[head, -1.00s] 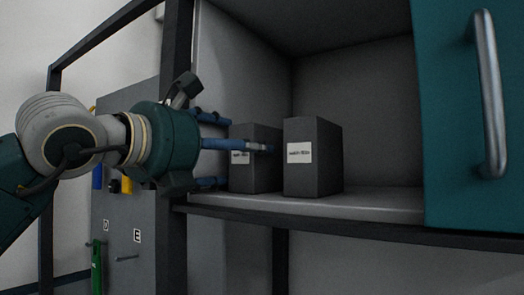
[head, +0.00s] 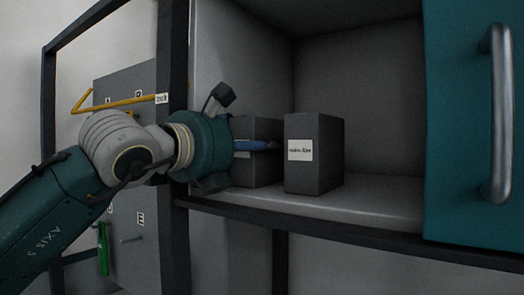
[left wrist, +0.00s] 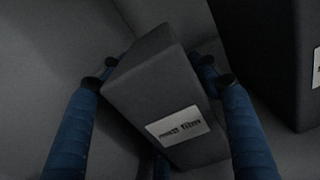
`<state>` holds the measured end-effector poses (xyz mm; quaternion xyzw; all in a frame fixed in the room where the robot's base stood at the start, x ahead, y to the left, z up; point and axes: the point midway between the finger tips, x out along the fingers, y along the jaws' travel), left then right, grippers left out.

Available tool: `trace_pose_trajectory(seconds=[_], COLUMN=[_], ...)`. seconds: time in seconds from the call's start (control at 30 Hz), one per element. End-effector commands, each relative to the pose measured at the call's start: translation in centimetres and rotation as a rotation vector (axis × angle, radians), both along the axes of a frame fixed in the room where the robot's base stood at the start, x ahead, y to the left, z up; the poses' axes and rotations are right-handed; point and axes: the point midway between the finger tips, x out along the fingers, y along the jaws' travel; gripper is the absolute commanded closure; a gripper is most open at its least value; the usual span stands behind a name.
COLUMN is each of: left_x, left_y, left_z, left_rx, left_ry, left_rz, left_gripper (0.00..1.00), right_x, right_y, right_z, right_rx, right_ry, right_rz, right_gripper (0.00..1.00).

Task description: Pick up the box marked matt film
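Two dark grey boxes with white labels stand side by side on the cabinet shelf. The left box (head: 266,172) is partly covered by my left gripper (head: 262,146), which reaches in from the left. In the left wrist view this box (left wrist: 150,90) lies between the blue fingers of the left gripper (left wrist: 158,70), and its label appears to read matt film. The fingers are spread, one on each side, with another low in front; whether they touch the box is unclear. The right box (head: 315,160) has a label too small to read surely. My right gripper is not in view.
The right box (left wrist: 270,60) stands close beside the right finger. The cabinet shelf (head: 380,200) is clear to the right. A teal door with a metal handle (head: 500,115) is at the right. A dark frame post (head: 174,100) stands by my left arm.

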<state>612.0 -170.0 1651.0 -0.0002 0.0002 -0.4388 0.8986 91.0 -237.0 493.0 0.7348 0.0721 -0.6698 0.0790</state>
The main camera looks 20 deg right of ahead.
Motion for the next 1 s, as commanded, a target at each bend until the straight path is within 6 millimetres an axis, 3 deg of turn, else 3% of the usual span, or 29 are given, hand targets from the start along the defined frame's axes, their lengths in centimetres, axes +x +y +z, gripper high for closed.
trace_pose_trajectory(seconds=[0.37,0.7,1.0], left_x=[0.0,-0.2,-4.8], left_y=[0.0,0.0,6.2], left_z=[0.4,3.8,3.0], left_rx=[-0.003,-0.004,-0.004], left_ry=[-0.003,-0.004,-0.007], left_rz=[0.0,0.0,0.002], left_gripper=[0.72,0.72,0.72], right_x=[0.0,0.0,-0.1], right_y=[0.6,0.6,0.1], right_z=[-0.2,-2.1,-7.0], right_rx=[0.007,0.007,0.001], right_ry=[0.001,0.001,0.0], right_rz=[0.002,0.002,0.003], right_gripper=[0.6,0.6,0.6])
